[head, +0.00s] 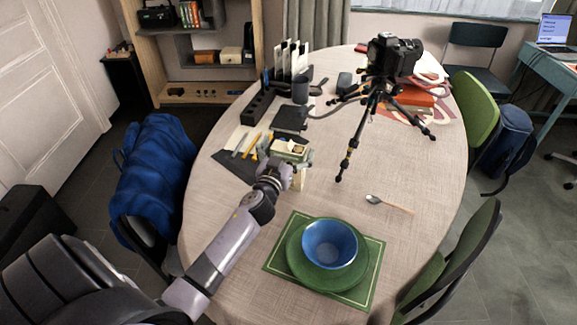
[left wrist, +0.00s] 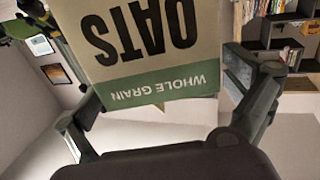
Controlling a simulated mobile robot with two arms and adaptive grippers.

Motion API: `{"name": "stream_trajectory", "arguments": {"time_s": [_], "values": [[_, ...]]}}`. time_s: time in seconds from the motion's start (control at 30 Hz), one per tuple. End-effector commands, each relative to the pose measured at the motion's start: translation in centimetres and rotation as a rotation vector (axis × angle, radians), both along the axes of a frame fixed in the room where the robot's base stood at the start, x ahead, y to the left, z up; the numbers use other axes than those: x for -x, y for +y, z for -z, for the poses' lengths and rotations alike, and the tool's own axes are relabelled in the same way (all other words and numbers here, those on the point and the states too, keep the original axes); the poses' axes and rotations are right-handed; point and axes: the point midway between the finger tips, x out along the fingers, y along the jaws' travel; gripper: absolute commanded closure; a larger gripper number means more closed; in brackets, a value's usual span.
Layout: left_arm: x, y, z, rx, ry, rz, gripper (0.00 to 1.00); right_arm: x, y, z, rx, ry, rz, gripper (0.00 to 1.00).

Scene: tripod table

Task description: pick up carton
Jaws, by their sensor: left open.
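The carton (head: 289,146), a cream and green box, stands on the table (head: 330,190) left of the tripod. In the left wrist view the carton (left wrist: 150,45) appears upside down, with "OATS" and "WHOLE GRAIN" on its face. My left gripper (head: 288,161) is at the carton's near side, with its fingers apart. The left wrist view shows the carton between the open fingers (left wrist: 160,110). The right finger looks close to its edge, and contact cannot be told. The hand hides the carton's lower part in the head view. My right gripper is not in view.
A camera on a black tripod (head: 370,105) stands right of the carton. A dark mat with pens (head: 238,165) lies to its left, and a black organizer (head: 258,105) behind. A blue bowl (head: 330,243) on a green plate is nearer. A spoon (head: 390,204) lies right.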

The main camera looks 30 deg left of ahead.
Motion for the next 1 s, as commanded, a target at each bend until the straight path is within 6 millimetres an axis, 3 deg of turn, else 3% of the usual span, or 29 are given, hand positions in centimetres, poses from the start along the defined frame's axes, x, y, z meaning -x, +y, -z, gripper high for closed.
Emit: {"name": "stream_trajectory", "arguments": {"time_s": [0.13, 1.0], "values": [[0.04, -0.01, 0.04, 0.0, 0.0, 0.0, 0.01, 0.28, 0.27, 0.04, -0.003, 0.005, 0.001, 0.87], [0.08, -0.02, 0.05, 0.001, 0.001, 0.0, 0.59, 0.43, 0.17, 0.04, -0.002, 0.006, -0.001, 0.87]]}}
